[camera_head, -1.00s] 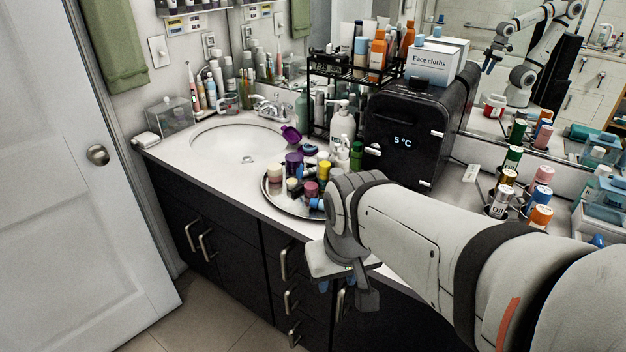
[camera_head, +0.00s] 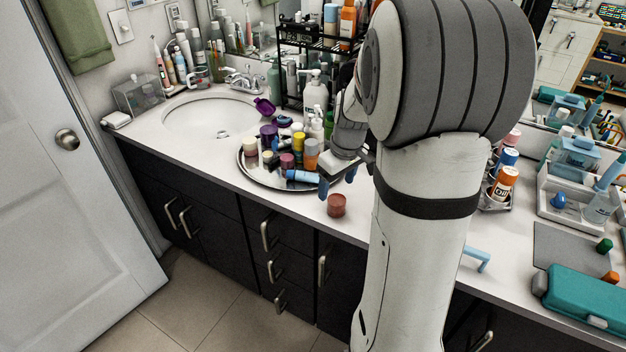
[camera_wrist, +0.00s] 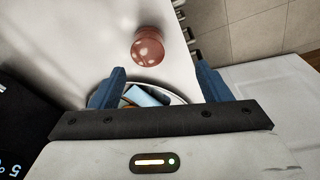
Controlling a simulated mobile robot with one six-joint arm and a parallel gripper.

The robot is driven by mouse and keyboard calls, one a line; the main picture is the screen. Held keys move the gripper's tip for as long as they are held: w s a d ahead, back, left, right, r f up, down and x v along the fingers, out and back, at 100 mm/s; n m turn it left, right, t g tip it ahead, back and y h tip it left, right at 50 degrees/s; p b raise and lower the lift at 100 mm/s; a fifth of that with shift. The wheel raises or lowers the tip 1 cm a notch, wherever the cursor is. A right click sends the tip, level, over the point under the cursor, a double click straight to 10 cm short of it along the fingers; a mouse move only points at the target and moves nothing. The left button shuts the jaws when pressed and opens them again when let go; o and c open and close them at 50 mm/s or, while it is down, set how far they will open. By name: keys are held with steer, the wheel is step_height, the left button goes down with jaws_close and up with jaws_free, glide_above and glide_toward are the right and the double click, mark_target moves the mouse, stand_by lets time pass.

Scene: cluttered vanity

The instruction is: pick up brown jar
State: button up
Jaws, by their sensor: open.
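The brown jar (camera_head: 336,205), small, round and reddish brown, stands alone on the white counter near its front edge, to the right of the round tray. In the wrist view the jar (camera_wrist: 147,46) lies just beyond the fingertips, roughly between their lines and nearer the left finger. My gripper (camera_head: 344,181) is over the counter close behind the jar, its blue fingers apart. The wrist view shows the same open, empty gripper (camera_wrist: 160,72). My arm hides part of the counter to the right of the jar.
A round metal tray (camera_head: 249,172) full of small bottles and jars is close to the left. A blue tube (camera_head: 303,176) lies at its right side. A sink (camera_head: 210,118) is farther left. A teal case (camera_head: 585,303) sits at the right. The counter around the jar is clear.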

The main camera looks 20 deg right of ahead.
mark_target(337, 200)
steer(key=shift+w+d+f, duration=0.55)
steer(key=shift+d+f, duration=0.15)
steer(key=shift+d, duration=0.05)
steer(key=f, duration=0.5)
steer(key=f+p, duration=0.1)
steer(key=f, duration=0.1)
steer(key=shift+w+a+f, duration=0.15)
steer(key=shift+w, duration=0.25)
steer(key=c, duration=1.2)
